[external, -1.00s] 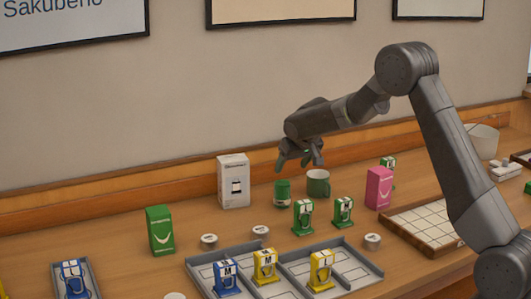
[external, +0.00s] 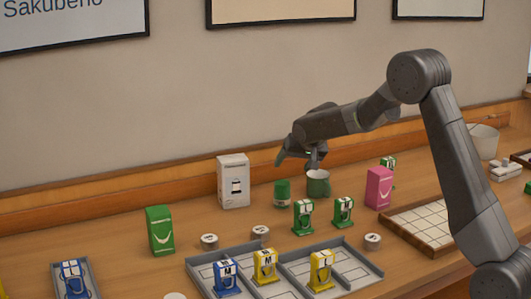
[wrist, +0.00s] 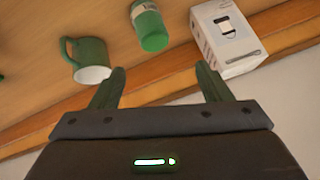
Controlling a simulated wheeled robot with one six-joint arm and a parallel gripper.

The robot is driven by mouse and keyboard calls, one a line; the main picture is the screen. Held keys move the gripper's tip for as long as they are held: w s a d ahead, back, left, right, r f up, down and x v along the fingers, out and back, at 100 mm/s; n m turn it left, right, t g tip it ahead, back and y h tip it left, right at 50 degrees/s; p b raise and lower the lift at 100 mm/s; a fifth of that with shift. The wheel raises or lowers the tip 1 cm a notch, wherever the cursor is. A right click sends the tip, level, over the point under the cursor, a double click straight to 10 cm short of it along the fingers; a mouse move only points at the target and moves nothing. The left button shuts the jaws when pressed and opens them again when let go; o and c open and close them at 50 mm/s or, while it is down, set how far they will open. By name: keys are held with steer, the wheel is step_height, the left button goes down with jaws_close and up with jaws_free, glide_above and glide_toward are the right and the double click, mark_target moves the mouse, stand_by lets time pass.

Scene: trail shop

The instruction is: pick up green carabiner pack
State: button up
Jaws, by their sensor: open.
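Two green carabiner packs (external: 303,217) (external: 343,211) stand upright on the counter, behind the grey trays. A third green pack (external: 389,162) shows partly behind the pink box. My gripper (external: 296,163) is open and empty, in the air near the back wall, up and to the left of the two front packs. Its spread fingers also show in the wrist view (wrist: 160,78). No carabiner pack shows clearly there.
Near the gripper are a green mug (external: 318,184), a green jar (external: 282,194) and a white box (external: 233,181). A pink box (external: 379,188) stands right of the packs. Grey trays (external: 352,277) hold blue and yellow packs in front. A green box (external: 160,230) stands left.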

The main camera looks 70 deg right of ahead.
steer(key=s+f+m+t+b, duration=0.1)
steer(key=f+m+t+b, duration=0.1)
steer(key=m+b, duration=0.3)
steer(key=m+t+h+b, duration=0.4)
steer(key=m+h+b, duration=0.4)
steer(key=m+b, duration=1.55)
glide_above(346, 207)
steer(key=p, duration=0.3)
steer(key=m, duration=0.1)
steer(key=f+m, duration=0.1)
steer(key=m, duration=0.1)
steer(key=shift+w+d+f, duration=0.1)
steer(key=shift+w+d, duration=0.05)
steer(key=shift+w, duration=0.25)
steer(key=shift+s+m+b, duration=0.3)
steer(key=shift+m, duration=0.15)
steer(key=shift+s+f, duration=0.1)
steer(key=shift+s, duration=0.05)
step_height(346, 207, down, 7)
steer(key=b, duration=0.2)
steer(key=shift+f+b, duration=0.1)
steer(key=shift+b, duration=0.25)
steer(key=shift+w+d+r, duration=0.2)
steer(key=shift+w+d, duration=0.35)
steer(key=shift+w+d+r, duration=0.15)
steer(key=shift+w+d, duration=0.35)
steer(key=shift+c, duration=0.2)
